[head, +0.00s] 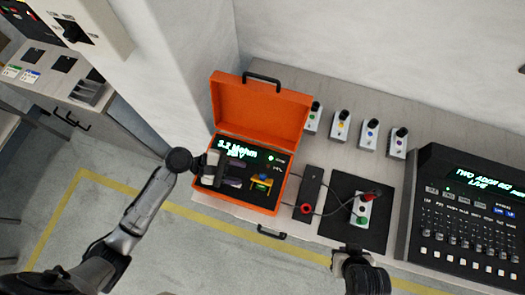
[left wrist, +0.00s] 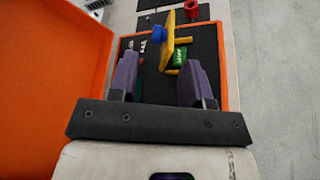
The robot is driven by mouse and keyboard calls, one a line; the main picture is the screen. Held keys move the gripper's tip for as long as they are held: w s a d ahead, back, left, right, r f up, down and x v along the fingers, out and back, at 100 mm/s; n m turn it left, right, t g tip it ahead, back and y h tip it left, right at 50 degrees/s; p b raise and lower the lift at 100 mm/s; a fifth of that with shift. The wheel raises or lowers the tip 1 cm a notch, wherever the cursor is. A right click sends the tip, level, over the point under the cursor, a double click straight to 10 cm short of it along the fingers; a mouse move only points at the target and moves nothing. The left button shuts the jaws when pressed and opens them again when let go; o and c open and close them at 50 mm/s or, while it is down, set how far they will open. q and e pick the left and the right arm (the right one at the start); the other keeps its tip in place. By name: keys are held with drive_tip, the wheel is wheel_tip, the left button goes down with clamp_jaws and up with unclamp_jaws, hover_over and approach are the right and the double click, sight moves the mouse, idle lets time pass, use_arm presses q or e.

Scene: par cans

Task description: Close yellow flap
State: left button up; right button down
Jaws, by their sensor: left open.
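The yellow flap (head: 262,180) is in the right part of an open orange case (head: 262,107). In the left wrist view the yellow flap (left wrist: 167,42) stands up edge-on, with a blue knob (left wrist: 158,34) on its left side and a green button (left wrist: 180,58) beside its base. My left gripper (head: 240,173) is over the case, left of the flap. In the left wrist view its two purple-grey fingers (left wrist: 160,80) are wide apart with nothing between them. The flap is beyond the fingertips. My right gripper (head: 358,268) is at the bottom edge; its jaws are unclear.
The case lid stands open behind the panel. A black box with a red ring (head: 306,208) and a black mat (head: 345,232) with a small switch box lie to the right. A mixing console (head: 468,215) stands at far right. Several small switch boxes line the back.

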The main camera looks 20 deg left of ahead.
sight(260, 177)
use_arm(q)
drive_tip(key=x, duration=0.8)
drive_tip(key=shift+d, duration=0.15)
drive_tip(key=c, duration=0.8)
